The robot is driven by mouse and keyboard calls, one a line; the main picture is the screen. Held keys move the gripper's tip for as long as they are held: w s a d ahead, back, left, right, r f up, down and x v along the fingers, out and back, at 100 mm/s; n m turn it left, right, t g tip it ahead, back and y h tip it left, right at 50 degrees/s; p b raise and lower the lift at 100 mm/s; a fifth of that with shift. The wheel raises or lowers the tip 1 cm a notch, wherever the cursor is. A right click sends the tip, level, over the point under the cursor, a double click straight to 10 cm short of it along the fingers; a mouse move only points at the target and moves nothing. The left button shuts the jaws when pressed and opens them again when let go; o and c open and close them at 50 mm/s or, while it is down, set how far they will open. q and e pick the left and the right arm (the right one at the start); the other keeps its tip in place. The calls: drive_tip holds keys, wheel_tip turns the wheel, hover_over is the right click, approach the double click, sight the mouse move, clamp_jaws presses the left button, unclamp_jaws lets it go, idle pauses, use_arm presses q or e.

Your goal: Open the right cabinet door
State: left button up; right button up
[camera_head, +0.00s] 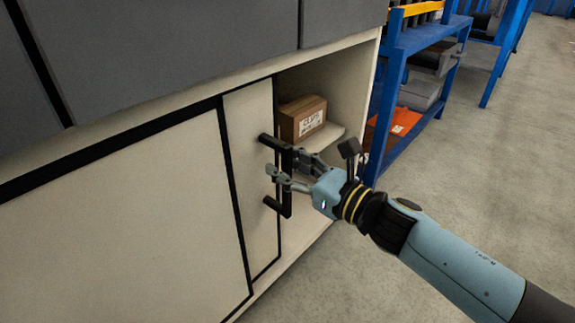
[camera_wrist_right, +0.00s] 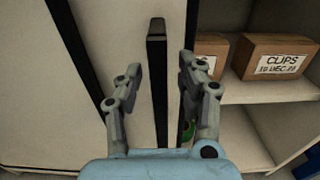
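The right cabinet door (camera_head: 249,165) is a narrow-looking cream panel, and the cabinet stands partly open to its right. A black bar handle (camera_head: 286,182) is mounted near its right edge and also shows upright in the right wrist view (camera_wrist_right: 158,85). My right gripper (camera_head: 283,172) is at the handle, its fingers spread on both sides of the bar. In the right wrist view, gaps show between the bar and the fingers (camera_wrist_right: 157,75), so I see no firm grip. My left gripper is not in view.
Cardboard boxes, one labelled CLIPS (camera_head: 303,119), sit on a shelf inside the open part. The left cabinet door (camera_head: 110,220) is closed beside it. A blue rack (camera_head: 392,90) stands to the right of the cabinet. The floor (camera_head: 480,190) at right is clear.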

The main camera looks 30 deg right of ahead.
drive_tip(key=v, duration=1.2)
idle(0.3)
